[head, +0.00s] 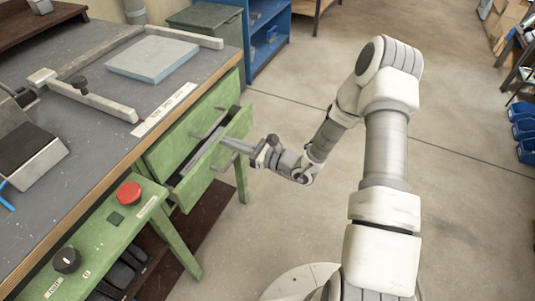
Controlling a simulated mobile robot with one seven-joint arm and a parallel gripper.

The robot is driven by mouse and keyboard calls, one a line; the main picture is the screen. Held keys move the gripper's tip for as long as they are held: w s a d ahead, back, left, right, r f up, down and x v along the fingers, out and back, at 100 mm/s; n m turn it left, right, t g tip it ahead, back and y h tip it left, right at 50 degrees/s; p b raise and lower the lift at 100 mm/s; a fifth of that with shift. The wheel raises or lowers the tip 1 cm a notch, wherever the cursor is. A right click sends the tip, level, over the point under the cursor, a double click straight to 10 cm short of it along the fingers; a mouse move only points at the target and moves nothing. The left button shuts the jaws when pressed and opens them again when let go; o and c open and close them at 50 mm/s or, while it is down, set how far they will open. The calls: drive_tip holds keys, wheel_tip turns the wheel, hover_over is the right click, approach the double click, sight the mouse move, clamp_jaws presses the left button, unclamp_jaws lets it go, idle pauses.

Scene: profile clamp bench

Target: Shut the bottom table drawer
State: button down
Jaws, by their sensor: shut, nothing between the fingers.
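The green work table has drawers in its right side. The upper drawer (178,143) looks closed, with a grey bar handle. The bottom drawer (200,178) stands partly pulled out, with its dark inside and something grey showing over the top of its green front. My gripper (229,143) is shut and empty. Its fingertips are at the bottom drawer's front, from the outer right side. I cannot tell whether they touch it. The bottom drawer's own handle is not clearly visible.
The grey table top (95,135) holds clamp bars and a pale blue-grey block (152,58). A green control panel (105,225) with a red button (129,193) stands in front, left of the drawers. Concrete floor (285,110) right of the drawers is open.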

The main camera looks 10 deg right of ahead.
sight(218, 138)
drive_tip(key=x, duration=0.4)
drive_tip(key=shift+a, duration=0.2)
drive_tip(key=shift+w+a+r, duration=0.15)
drive_tip(key=shift+w, duration=0.05)
